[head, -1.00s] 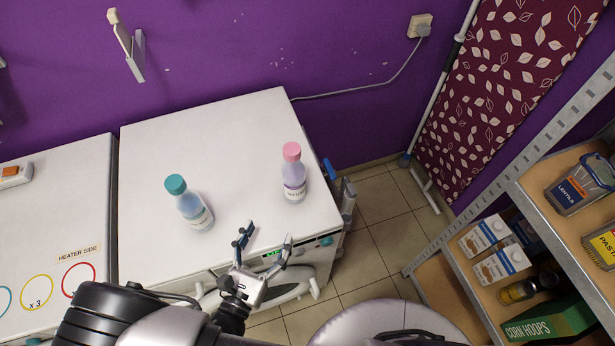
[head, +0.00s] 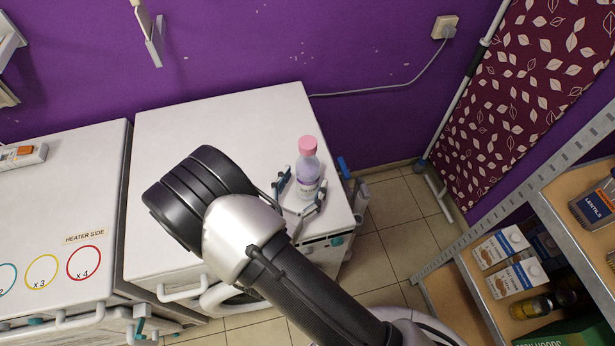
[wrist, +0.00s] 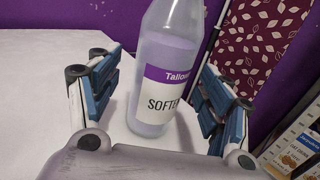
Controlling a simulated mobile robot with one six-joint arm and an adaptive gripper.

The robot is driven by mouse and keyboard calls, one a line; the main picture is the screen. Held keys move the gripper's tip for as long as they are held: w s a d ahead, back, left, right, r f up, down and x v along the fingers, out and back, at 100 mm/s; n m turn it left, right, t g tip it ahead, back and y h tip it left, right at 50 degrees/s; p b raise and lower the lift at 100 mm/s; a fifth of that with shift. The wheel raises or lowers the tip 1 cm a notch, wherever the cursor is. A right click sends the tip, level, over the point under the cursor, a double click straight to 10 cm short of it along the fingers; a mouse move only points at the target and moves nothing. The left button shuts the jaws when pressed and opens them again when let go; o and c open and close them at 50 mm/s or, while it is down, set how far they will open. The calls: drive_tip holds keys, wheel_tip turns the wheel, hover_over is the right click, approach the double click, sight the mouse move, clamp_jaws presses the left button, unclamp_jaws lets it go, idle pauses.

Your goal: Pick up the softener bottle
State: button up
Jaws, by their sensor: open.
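The softener bottle (head: 308,170) has a pink cap and a clear body with pale purple liquid. It stands upright near the right edge of the white machine top (head: 190,130). In the wrist view the bottle (wrist: 166,75) shows a purple and white label with part of the word "SOFTENER". My gripper (head: 298,192) is open, with its blue-padded fingers on either side of the bottle's lower body. In the wrist view a gap shows left of the bottle and a smaller one on the right.
A second white machine with coloured rings (head: 84,262) stands at the left. A shelf with cartons (head: 516,278) and jars is at the right. A purple wall with a socket (head: 445,27) and cable is behind. The machine top behind the bottle is clear.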

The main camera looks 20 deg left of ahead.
drive_tip(key=shift+w+d, duration=0.15)
drive_tip(key=shift+w, duration=0.6)
drive_tip(key=shift+w+d, duration=0.1)
drive_tip(key=shift+w, duration=0.6)
drive_tip(key=shift+c, duration=0.3)
drive_tip(key=c, duration=1.3)
drive_tip(key=shift+c, duration=0.4)
drive_tip(key=shift+r, duration=0.1)
